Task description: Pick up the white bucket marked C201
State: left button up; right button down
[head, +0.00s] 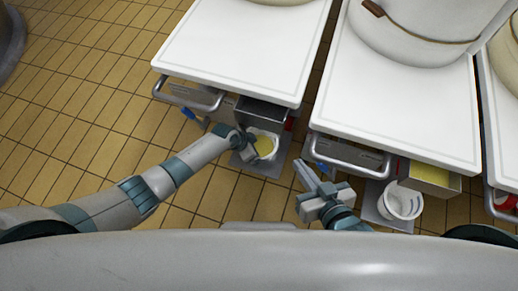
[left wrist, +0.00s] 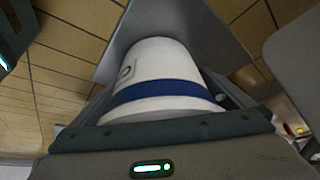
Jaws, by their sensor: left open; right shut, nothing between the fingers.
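In the left wrist view a white bucket (left wrist: 158,70) with a blue band lies between the spread fingers of my left gripper (left wrist: 155,45). Part of a label with a "C" shows; the rest of the mark cannot be read. My right gripper (head: 302,172) is shut and empty between the two carts. A second white bucket (head: 400,201) stands at the right; its mark is unreadable.
The white-topped left cart (head: 235,45) overhangs the bucket, with a metal handle (head: 188,97) at its front. The right cart (head: 400,110) has a handle and a yellow-filled box (head: 430,175) below. Tiled floor (head: 80,110) is free at the left.

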pick_arm(q)
jog(key=shift+c, duration=0.6)
jog(key=c, duration=1.2)
jog(key=shift+w+r, duration=0.1)
jog(key=shift+r, duration=0.05)
jog(key=shift+r+p, duration=0.55)
jog(key=shift+r, duration=0.7)
jog(key=shift+s+a+r, duration=0.2)
jog(key=shift+a+r, duration=0.1)
jog(key=shift+r, duration=0.15)
jog(key=a, duration=0.1)
jog(key=s+a, duration=0.1)
jog(key=a, duration=0.1)
jog(key=shift+s+p, duration=0.25)
jog(key=shift+p, duration=0.1)
jog(key=shift+s+a, duration=1.05)
jog(key=shift+a, duration=1)
jog(key=shift+s+a, duration=1.05)
jog(key=shift+a, duration=1.05)
jog(key=shift+s+a, duration=1.05)
jog(key=shift+a, duration=1)
pick_arm(e)
jog(key=s+d+f+g+h, duration=0.1)
jog(key=s+d+f+g, duration=0.2)
jog(key=s+f+g, duration=0.1)
jog(key=shift+s+f, duration=0.25)
jog(key=shift+f, duration=0.1)
